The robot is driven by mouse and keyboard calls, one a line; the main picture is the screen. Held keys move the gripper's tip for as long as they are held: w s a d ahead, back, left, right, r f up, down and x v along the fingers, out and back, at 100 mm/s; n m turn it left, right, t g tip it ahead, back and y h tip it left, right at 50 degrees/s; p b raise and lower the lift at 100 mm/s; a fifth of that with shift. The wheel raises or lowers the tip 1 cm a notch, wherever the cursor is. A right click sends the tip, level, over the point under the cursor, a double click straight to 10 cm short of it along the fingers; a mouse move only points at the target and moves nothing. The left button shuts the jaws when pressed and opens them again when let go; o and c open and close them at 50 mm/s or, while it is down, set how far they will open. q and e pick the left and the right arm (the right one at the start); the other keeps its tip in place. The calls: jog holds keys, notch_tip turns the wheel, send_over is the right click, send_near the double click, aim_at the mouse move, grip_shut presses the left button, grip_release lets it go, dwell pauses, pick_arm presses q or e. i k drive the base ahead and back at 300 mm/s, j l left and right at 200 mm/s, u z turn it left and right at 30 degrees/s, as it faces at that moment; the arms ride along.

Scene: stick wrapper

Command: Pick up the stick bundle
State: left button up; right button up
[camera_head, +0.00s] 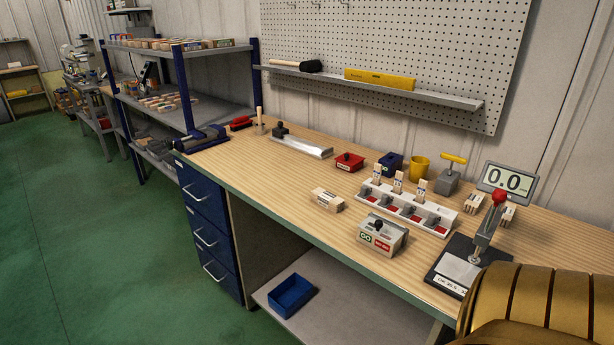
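A small light-wood bundle (327,200) lies on the wooden workbench, left of the grey box with the black knob. It looks like sticks packed side by side with a band around them, though it is small in view. Two more small wooden pieces, one left (474,203) and one right (507,214) of the red-knobbed lever, also look like banded sticks. I cannot tell which one the task means. Neither of my grippers is in view. A large gold ribbed part, which seems to be mine, fills the bottom right corner and hides the bench there.
Near the bundle are a white rack (440,229) with upright wooden pieces, a grey box (382,236), a red bin (348,162), a yellow cup (419,167) and a lever press (484,240). The bench (262,165) is clear left of the bundle. A blue bin (291,295) sits on the lower shelf.

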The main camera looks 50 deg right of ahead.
aim_at(328, 201)
jog(key=i+z, duration=0.1)
jog(key=i, duration=0.5)
jog(key=i+z, duration=0.1)
jog(key=i, duration=0.55)
jog(key=i+j+z, duration=0.1)
jog(key=i, duration=0.5)
jog(key=i+j+z, duration=0.1)
jog(key=i, duration=0.5)
